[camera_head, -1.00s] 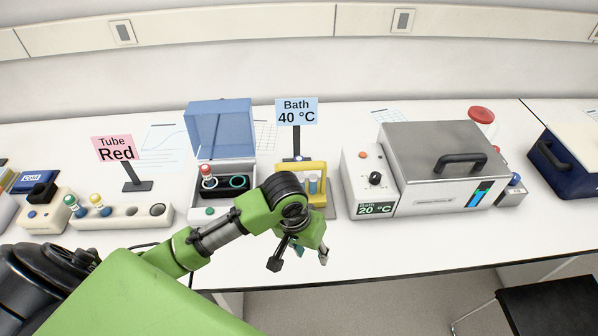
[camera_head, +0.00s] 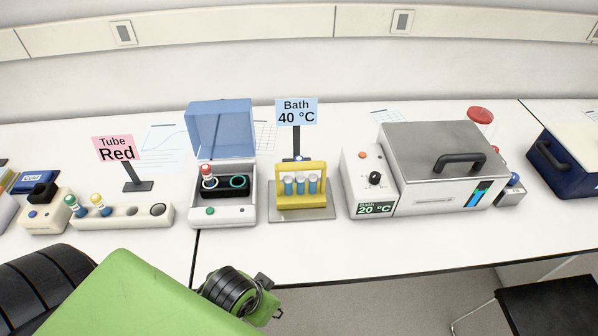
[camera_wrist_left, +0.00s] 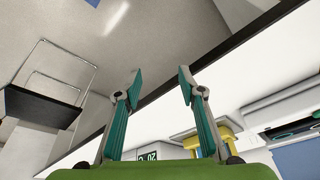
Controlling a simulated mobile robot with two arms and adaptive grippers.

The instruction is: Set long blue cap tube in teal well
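The open thermal cycler (camera_head: 223,214) has a raised blue lid (camera_head: 221,130) and a black block. A red-capped tube (camera_head: 208,175) stands in its left well. Its right well has a teal ring (camera_head: 238,182) and looks empty. A yellow rack (camera_head: 300,201) holds several tubes with pale tops and bluish bodies (camera_head: 313,184). My left gripper (camera_wrist_left: 160,82) is open and empty in the left wrist view, over the table's front edge and floor. My right gripper is not in view.
Signs read "Tube Red" (camera_head: 115,149) and "Bath 40 °C" (camera_head: 296,111). A steel-lidded bath (camera_head: 440,150) stands right. The front table strip (camera_head: 300,250) is clear.

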